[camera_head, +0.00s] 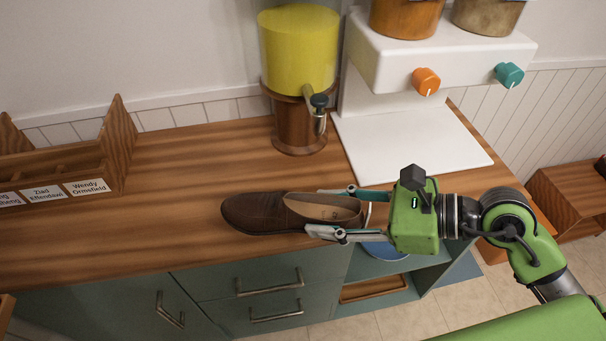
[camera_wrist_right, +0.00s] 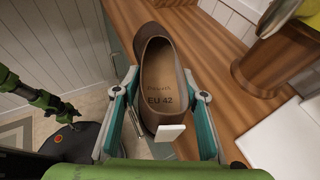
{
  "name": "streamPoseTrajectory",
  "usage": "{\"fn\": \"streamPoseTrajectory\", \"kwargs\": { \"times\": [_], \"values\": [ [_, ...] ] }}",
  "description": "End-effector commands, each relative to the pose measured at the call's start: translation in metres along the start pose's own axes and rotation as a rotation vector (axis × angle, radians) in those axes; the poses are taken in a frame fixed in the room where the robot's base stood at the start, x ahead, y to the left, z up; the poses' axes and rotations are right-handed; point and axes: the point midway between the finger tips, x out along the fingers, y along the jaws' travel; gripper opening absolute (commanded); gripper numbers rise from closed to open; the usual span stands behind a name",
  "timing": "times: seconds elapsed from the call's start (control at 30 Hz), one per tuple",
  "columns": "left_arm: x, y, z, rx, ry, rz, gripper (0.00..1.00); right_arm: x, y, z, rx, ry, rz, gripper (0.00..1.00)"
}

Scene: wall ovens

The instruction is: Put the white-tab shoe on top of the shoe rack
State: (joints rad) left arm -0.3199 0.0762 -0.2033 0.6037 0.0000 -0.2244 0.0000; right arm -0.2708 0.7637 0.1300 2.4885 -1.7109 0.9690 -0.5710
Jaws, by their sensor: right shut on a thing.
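A brown shoe (camera_head: 270,213) is held at the front edge of the wooden counter, its toe pointing left in the head view. In the right wrist view the shoe (camera_wrist_right: 143,45) has a white tab (camera_wrist_right: 171,131) at its heel and "EU 42" on its insole. My right gripper (camera_head: 334,212) is shut on the shoe, one finger on each side of the heel end; its fingers also show in the wrist view (camera_wrist_right: 160,110). I cannot tell whether the sole touches the counter. No shoe rack is clearly identifiable.
A yellow dispenser (camera_head: 299,55) on a wooden stand and a white machine (camera_head: 440,50) with orange and teal knobs stand behind the shoe. A wooden organizer (camera_head: 115,140) with name labels is at the left. The counter (camera_head: 190,165) between is clear. Drawers (camera_head: 260,295) lie below.

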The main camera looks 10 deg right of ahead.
Motion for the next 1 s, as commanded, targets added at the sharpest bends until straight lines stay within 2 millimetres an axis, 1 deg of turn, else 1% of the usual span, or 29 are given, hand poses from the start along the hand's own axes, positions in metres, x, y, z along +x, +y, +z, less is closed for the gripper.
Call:
{"fn": "streamPoseTrajectory", "kwargs": {
  "times": [0.03, 0.07, 0.13, 0.2, 0.27, 0.3, 0.4, 0.53, 0.7, 0.77, 0.9, 1.0],
  "values": [
    [0.003, -0.002, 0.001, 0.001, -0.001, -0.003, 0.59, 0.003, -0.008, 0.003, -0.004, -0.005, -0.004, 0.12],
    [0.004, -0.004, 0.001, 0.001, 0.000, -0.004, 0.59, 0.005, -0.012, 0.003, -0.004, -0.004, -0.003, 0.12],
    [0.006, -0.006, -0.004, 0.002, 0.009, -0.006, 0.59, 0.009, -0.021, 0.006, -0.004, -0.003, -0.004, 0.12],
    [-0.005, -0.008, -0.017, 0.001, 0.024, -0.009, 0.59, 0.014, -0.036, 0.013, 0.000, -0.005, -0.005, 0.12],
    [-0.009, -0.009, -0.028, 0.001, 0.041, -0.011, 0.59, 0.020, -0.046, 0.015, 0.000, -0.004, -0.004, 0.12],
    [-0.012, -0.010, -0.035, 0.000, 0.051, -0.012, 0.59, 0.024, -0.055, 0.016, 0.001, -0.004, -0.005, 0.12],
    [-0.018, -0.012, -0.043, -0.001, 0.063, -0.013, 0.59, 0.035, -0.076, 0.021, 0.001, -0.005, -0.005, 0.12],
    [-0.025, -0.012, -0.040, -0.002, 0.057, -0.013, 0.59, 0.049, -0.103, 0.024, 0.002, -0.005, -0.005, 0.12],
    [-0.032, -0.010, -0.029, -0.002, 0.041, -0.011, 0.59, 0.065, -0.132, 0.028, 0.002, -0.005, -0.003, 0.12],
    [-0.034, -0.009, -0.026, -0.002, 0.037, -0.011, 0.59, 0.070, -0.140, 0.029, 0.001, -0.004, -0.002, 0.12],
    [-0.037, -0.008, -0.023, -0.003, 0.032, -0.009, 0.59, 0.078, -0.138, 0.008, 0.006, -0.001, 0.001, 0.12],
    [-0.038, -0.008, -0.024, -0.003, 0.033, -0.009, 0.59, 0.081, -0.139, 0.000, 0.004, -0.002, -0.001, 0.12]
  ]
}}
